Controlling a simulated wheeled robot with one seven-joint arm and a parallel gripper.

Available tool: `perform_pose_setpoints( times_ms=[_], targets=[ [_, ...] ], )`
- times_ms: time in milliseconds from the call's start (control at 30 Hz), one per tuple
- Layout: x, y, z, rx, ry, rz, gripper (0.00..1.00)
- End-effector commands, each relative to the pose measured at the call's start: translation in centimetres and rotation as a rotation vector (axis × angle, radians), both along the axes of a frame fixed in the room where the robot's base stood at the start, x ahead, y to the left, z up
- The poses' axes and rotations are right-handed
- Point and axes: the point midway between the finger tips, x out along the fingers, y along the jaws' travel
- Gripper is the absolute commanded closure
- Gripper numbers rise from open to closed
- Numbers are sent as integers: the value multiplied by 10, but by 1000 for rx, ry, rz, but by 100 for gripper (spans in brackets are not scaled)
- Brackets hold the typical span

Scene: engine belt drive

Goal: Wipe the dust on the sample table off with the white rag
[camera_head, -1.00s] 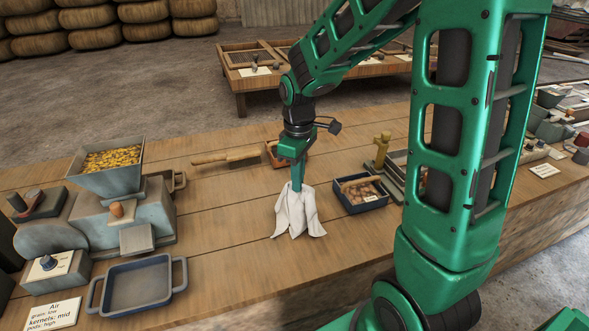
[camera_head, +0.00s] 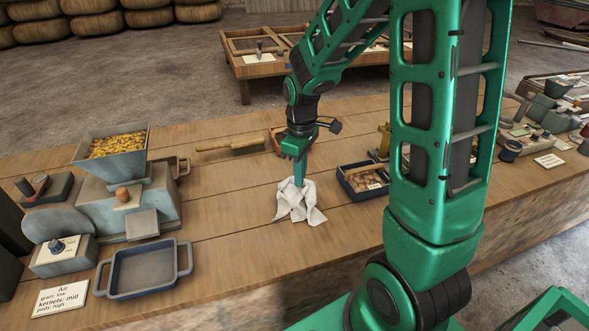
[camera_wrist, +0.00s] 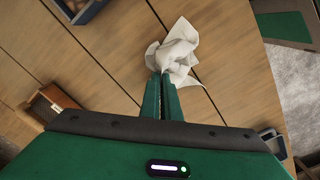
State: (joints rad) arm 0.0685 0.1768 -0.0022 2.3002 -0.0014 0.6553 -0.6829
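The white rag (camera_head: 299,201) is bunched in my gripper (camera_head: 299,181) and its lower folds rest on the wooden sample table (camera_head: 235,222). In the wrist view the rag (camera_wrist: 178,52) shows crumpled at the fingertips of my gripper (camera_wrist: 163,78), which are close together on it. The table (camera_wrist: 95,50) shows bare planks around the rag there. I cannot make out dust on the table in either view.
A grey machine with a hopper of yellow kernels (camera_head: 118,147) and an empty blue-grey tray (camera_head: 146,269) stand left. A brush (camera_head: 232,146) lies behind. A dark crate of brown pieces (camera_head: 362,181) is close right of the rag. Planks in front are clear.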

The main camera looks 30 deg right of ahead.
Motion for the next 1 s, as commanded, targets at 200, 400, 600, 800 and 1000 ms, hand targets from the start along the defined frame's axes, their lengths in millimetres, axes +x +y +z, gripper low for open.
perform_pose_setpoints(
  times_ms=[200, 400, 600, 800, 1000],
  targets=[
    [-1, 0, -24, 1, 4, 0, 100],
    [-1, 0, -43, 0, 4, 1, 100],
    [-1, 0, -52, 0, 2, 1, 100],
    [-1, 1, -52, 0, 1, 1, 100],
    [0, 1, -52, 0, 1, 2, 52]
  ],
)
